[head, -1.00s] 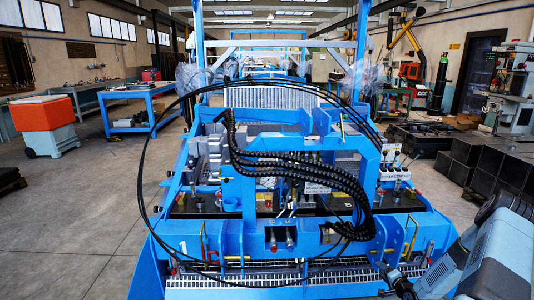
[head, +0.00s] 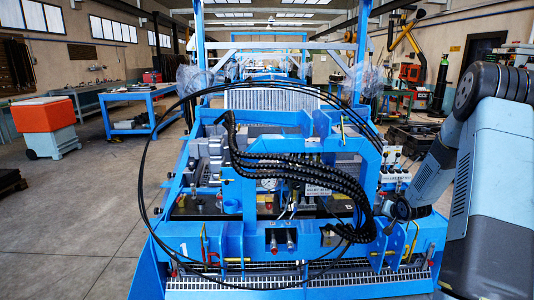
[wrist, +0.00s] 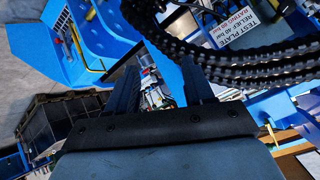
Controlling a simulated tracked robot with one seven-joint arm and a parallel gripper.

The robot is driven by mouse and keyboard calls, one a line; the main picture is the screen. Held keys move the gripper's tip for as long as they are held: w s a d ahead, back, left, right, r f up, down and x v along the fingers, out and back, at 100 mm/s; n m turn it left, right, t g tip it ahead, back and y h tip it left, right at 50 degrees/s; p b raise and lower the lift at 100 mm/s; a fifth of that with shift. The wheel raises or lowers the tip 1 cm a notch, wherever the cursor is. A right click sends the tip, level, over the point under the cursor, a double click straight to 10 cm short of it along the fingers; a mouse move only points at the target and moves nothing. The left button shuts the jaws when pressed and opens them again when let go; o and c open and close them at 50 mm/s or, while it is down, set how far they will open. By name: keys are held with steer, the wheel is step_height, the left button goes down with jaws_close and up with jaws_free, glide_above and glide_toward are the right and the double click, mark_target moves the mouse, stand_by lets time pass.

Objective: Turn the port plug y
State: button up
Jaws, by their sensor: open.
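No plug marked y can be read in either view. Two small port fittings (head: 281,242) sit on the front face of the blue frame in the head view, with red below them; I cannot tell whether either is plug y. My gripper (wrist: 160,88) is open in the wrist view, its two dark fingers apart. Silver fittings with red parts (wrist: 150,82) show beyond and between the fingers, apparently not held. In the head view my arm reaches in from the right, its end near the right side of the blue frame; the fingertips cannot be made out there.
Thick black ribbed hoses (head: 300,172) arch across the blue frame (head: 250,215), and also cross the upper right of the wrist view (wrist: 245,60). A white test plate label (wrist: 235,22) is beside them. Thin black cable loops (head: 146,150) hang at the front. Yellow handles stand nearby.

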steer(key=s+a+r+n+g+h, duration=0.1)
steer(key=s+a+r, duration=0.35)
steer(key=r, duration=0.45)
steer(key=s+a+r+n+h, duration=0.1)
steer(key=s+a+r, duration=0.3)
steer(key=s+r, duration=0.3)
steer(key=s+a+r+n+g, duration=0.1)
steer(key=s+a+r, duration=0.35)
steer(key=r, duration=0.55)
steer(key=s+a+r+n, duration=0.1)
steer(key=s+a+r, duration=0.1)
steer(key=s, duration=0.7)
steer(key=s+a+r+g+y, duration=0.1)
steer(key=s+a+r, duration=0.1)
steer(key=s+a, duration=0.3)
steer(key=s+a+r+n+g+y, duration=0.1)
steer(key=s+a+r, duration=0.1)
steer(key=s, duration=1.1)
steer(key=shift+s+a+r+n, duration=0.3)
steer(key=shift+a+r, duration=0.1)
steer(key=shift+a, duration=0.35)
